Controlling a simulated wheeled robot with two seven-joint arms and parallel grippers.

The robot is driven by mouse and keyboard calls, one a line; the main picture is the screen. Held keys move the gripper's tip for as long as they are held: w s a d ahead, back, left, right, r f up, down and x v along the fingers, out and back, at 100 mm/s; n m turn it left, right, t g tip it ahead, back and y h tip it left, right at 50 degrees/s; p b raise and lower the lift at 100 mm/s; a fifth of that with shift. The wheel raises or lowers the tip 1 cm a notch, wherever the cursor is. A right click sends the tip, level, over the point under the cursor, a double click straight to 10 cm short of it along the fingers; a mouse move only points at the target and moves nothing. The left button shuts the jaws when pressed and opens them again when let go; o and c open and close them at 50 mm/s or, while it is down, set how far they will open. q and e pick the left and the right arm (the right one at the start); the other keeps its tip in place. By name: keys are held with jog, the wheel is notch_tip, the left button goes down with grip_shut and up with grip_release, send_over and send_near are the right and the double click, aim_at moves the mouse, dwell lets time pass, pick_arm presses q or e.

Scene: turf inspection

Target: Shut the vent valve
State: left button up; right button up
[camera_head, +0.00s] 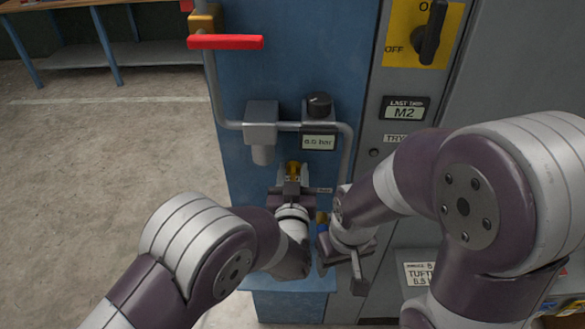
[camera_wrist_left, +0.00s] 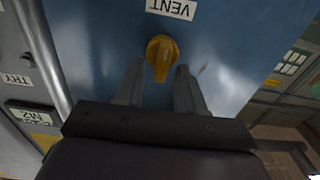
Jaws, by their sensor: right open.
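The vent valve is a yellow knob (camera_wrist_left: 162,55) on the blue panel, beside a white VENT label (camera_wrist_left: 172,8) that appears upside down in the left wrist view. The knob (camera_head: 293,168) also shows in the head view, partly hidden by my left gripper (camera_head: 292,182). In the left wrist view my left gripper (camera_wrist_left: 159,76) is open, with its fingertips on either side of the knob's near end; I cannot tell whether they touch it. My right gripper (camera_head: 352,266) is open and empty, lower down to the right of the left one.
A red lever (camera_head: 225,42) lies horizontal on the pipe above. A grey filter unit (camera_head: 261,130) and black regulator knob (camera_head: 319,104) sit above the vent valve. A rotary switch (camera_head: 430,32) is at upper right. A workbench (camera_head: 110,50) stands far left; the floor there is clear.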

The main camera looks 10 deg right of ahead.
pick_arm(q)
jog(key=shift+s, duration=0.1)
jog(key=c, duration=0.7)
jog(key=shift+o, duration=0.2)
jog(key=shift+a+f+n+b, duration=0.15)
jog(key=shift+n+b, duration=0.35)
jog(key=shift+b, duration=0.3)
jog(key=shift+w+a+f+n+b, duration=0.1)
jog(key=shift+a+f+n+b, duration=0.15)
jog(key=shift+n+b, duration=3.15)
jog(key=shift+w+a+f+n+b, duration=0.1)
jog(key=shift+a+f+n+b, duration=0.15)
jog(key=shift+n+b, duration=3.1)
jog(key=shift+w+a+f+n+b, duration=0.2)
jog(key=shift+n+b, duration=1.65)
jog(key=shift+b, duration=3.05)
jog(key=shift+s, duration=0.15)
jog(key=o, duration=0.7)
jog(key=shift+c, duration=0.2)
jog(key=shift+f, duration=0.1)
